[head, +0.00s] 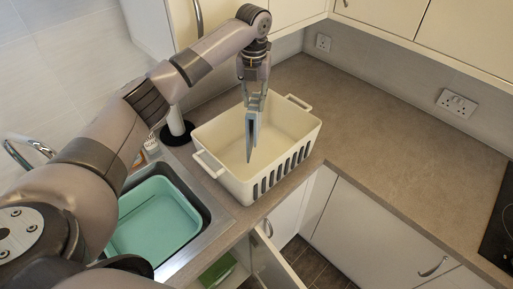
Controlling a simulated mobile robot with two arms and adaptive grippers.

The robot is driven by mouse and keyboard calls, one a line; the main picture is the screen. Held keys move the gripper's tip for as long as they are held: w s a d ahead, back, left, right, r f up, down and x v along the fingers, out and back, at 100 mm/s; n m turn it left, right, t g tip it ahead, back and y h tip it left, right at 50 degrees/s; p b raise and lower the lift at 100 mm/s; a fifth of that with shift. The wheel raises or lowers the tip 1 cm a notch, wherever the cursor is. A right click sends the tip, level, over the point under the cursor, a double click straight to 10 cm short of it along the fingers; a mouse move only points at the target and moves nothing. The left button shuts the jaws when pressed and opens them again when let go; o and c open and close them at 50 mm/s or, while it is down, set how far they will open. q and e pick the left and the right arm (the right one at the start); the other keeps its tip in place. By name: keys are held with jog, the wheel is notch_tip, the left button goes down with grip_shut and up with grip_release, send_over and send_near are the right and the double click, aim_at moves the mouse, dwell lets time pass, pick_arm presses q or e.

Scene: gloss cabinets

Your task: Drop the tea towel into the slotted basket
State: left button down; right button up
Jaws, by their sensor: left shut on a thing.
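The tea towel (250,138) is a narrow grey-blue strip in the head view. It hangs down from my left gripper (254,106), which is shut on its upper end. The slotted basket (240,187) is a cream-white box with two handles and dark vertical slots, standing on the counter corner. My left gripper is above the basket's opening, pointing down. The towel's lower end appears over or inside the opening; I cannot tell its exact height above the bottom. My right gripper is not in view.
A sink with a teal basin (153,217) lies left of the basket. A stand with a dark base (176,135) is behind it. The counter (385,135) to the right is clear up to a black hob (500,225). Wall cabinets hang above. A lower cabinet door (274,262) stands open.

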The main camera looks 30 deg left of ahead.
pick_arm(q)
jog(key=shift+w+f, duration=0.1)
jog(key=shift+f, duration=0.85)
jog(key=c, duration=1.2)
grip_release()
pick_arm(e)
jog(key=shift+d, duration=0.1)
pick_arm(q)
notch_tip(320, 180, up, 12)
jog(key=shift+r, duration=0.1)
